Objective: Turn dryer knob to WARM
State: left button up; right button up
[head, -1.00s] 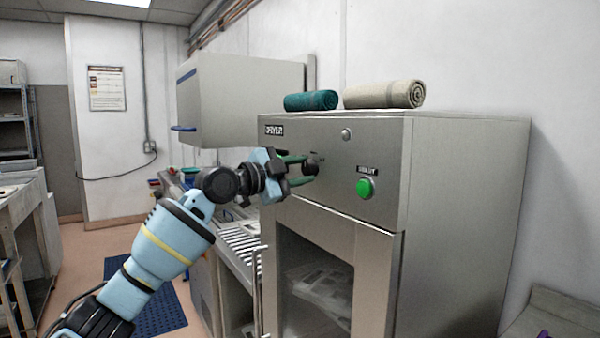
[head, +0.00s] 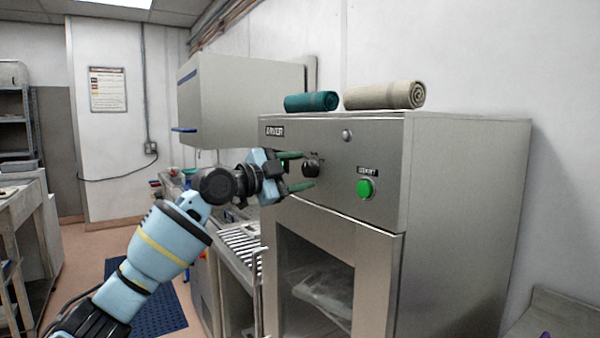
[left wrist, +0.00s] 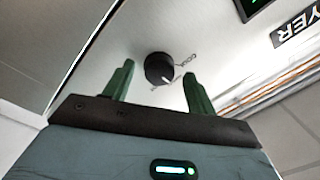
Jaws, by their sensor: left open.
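The dryer (head: 465,200) is a grey steel cabinet with a DRYER label at the upper left of its front. Its black round knob (head: 314,167) sits on the front panel. In the left wrist view the knob (left wrist: 159,69) has a white pointer line and small markings beside it, too small to read. In the left wrist view the knob shows between and beyond the fingertips, apart from both. My right gripper is not in view.
A green button (head: 366,188) and a small round silver fitting (head: 347,134) are on the same panel. A teal rolled towel (head: 311,101) and a beige one (head: 384,95) lie on top. A glass door (head: 313,280) is below. A slatted counter (head: 243,248) stands to the left.

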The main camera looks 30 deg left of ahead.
pick_arm(q)
jog(key=b+v, duration=0.1)
jog(key=v, duration=0.6)
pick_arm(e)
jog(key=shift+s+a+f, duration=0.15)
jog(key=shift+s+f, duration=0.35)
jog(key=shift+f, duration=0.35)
pick_arm(q)
jog(key=shift+s, duration=0.15)
